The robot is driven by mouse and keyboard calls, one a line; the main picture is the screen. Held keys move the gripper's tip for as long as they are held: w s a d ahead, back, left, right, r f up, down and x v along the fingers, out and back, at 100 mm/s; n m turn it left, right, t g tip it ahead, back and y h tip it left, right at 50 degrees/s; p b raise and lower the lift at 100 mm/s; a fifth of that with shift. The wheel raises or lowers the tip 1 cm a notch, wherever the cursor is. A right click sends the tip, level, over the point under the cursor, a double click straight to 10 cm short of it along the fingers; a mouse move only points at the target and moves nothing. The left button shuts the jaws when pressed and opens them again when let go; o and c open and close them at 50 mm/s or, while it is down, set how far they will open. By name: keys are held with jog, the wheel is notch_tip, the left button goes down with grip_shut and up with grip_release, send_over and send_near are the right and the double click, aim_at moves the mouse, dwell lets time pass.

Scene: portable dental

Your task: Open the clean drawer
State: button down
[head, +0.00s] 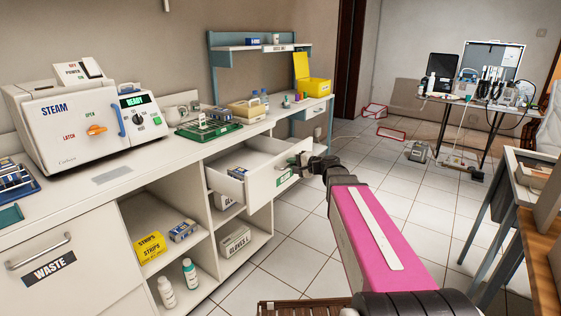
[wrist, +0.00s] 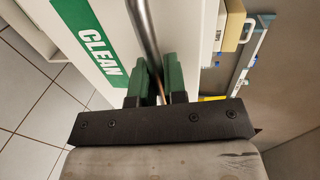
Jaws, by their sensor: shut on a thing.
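The clean drawer (head: 236,178) is white and stands pulled out from the counter in the head view, with a box visible inside it. Its front carries a green label reading CLEAN, also seen in the wrist view (wrist: 98,42). The metal bar handle (wrist: 143,30) runs between the green finger pads of my gripper (wrist: 156,84). My gripper is shut on the handle, and in the head view it is at the drawer front (head: 303,163). My arm partly hides the area right of the drawer.
The steam sterilizer (head: 75,120) and a green tray (head: 208,130) stand on the counter (head: 120,175). The WASTE drawer (head: 75,275) is shut at lower left. Open shelves are below and beside the clean drawer.

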jog(key=shift+f+v, duration=0.2)
jog(key=shift+v, duration=0.7)
jog(key=shift+f+v, duration=0.2)
jog(key=shift+v, duration=0.7)
jog(key=shift+f+v, duration=0.15)
jog(key=shift+v, duration=0.75)
jog(key=shift+d+f, duration=0.1)
jog(key=c, duration=1.2)
grip_release()
jog(key=shift+s, duration=0.1)
jog(key=v, duration=1)
jog(key=shift+s+d, duration=0.2)
jog(key=shift+d, duration=0.1)
